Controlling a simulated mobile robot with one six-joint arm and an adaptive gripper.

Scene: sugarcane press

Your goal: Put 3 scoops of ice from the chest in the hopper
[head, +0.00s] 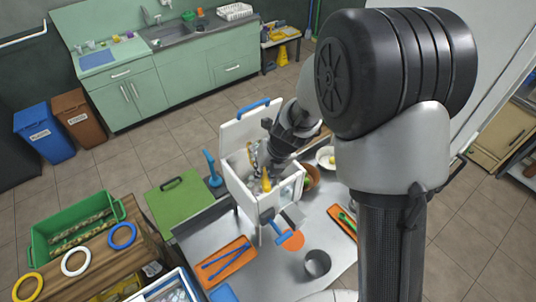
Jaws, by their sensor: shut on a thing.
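The white ice chest (236,184) stands on the metal table with its lid (245,128) raised; the lid has a blue handle. My gripper (264,160) reaches down into the chest from the upper right. It is shut on what looks like a scoop with a yellow-orange part (266,181), low in the chest's opening. The scoop's bowl is too small and hidden to make out, so I cannot tell whether it holds ice. The pale ice inside is barely visible. I cannot pick out a hopper for certain.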

